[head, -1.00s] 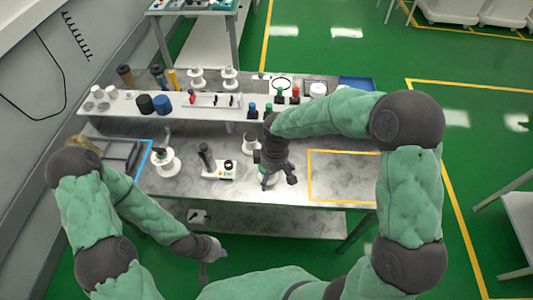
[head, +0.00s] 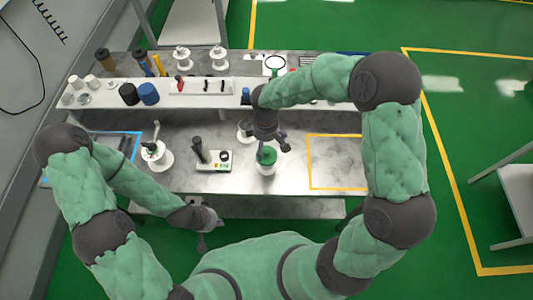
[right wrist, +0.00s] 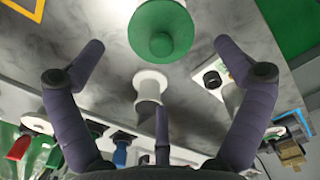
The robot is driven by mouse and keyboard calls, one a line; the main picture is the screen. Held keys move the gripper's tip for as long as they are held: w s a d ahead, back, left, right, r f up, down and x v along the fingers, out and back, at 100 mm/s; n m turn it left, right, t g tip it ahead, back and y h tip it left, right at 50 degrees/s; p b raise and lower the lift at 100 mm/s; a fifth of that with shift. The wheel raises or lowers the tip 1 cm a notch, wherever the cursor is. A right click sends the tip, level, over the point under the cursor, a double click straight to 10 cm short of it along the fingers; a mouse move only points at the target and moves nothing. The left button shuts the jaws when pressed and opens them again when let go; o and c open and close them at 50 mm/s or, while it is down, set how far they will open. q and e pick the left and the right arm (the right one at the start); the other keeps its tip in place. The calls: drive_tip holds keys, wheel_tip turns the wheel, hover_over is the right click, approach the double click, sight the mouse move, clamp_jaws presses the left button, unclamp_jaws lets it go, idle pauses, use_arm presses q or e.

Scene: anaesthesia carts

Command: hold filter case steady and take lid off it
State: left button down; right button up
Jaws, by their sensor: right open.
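The filter case (head: 267,169), a white round body under a green lid (head: 267,156), stands on the grey bench near its front edge. The lid has a round green knob, seen from above in the right wrist view (right wrist: 161,44). My right gripper (head: 271,150) is over the case; its fingers are spread wide and empty. In the right wrist view my right gripper (right wrist: 160,47) has its fingertips on either side of the lid, apart from it. My left gripper (head: 203,240) hangs in front of the bench, away from the case; its jaws are unclear.
A white spool-like piece (right wrist: 150,88) stands close behind the case. A white device with a black handle (head: 215,159) and a white holder (head: 156,156) stand to the left. A raised shelf (head: 205,100) with bottles runs behind. A yellow-outlined area (head: 337,165) is clear.

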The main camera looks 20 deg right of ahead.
sight(265, 151)
drive_tip(key=f, duration=0.4)
drive_tip(key=shift+s+a+f+b, duration=0.1)
drive_tip(key=shift+s+b, duration=0.2)
drive_tip(key=shift+f, duration=0.45)
drive_tip(key=shift+c, duration=0.3)
drive_tip(key=c, duration=0.8)
drive_tip(key=shift+s, duration=0.1)
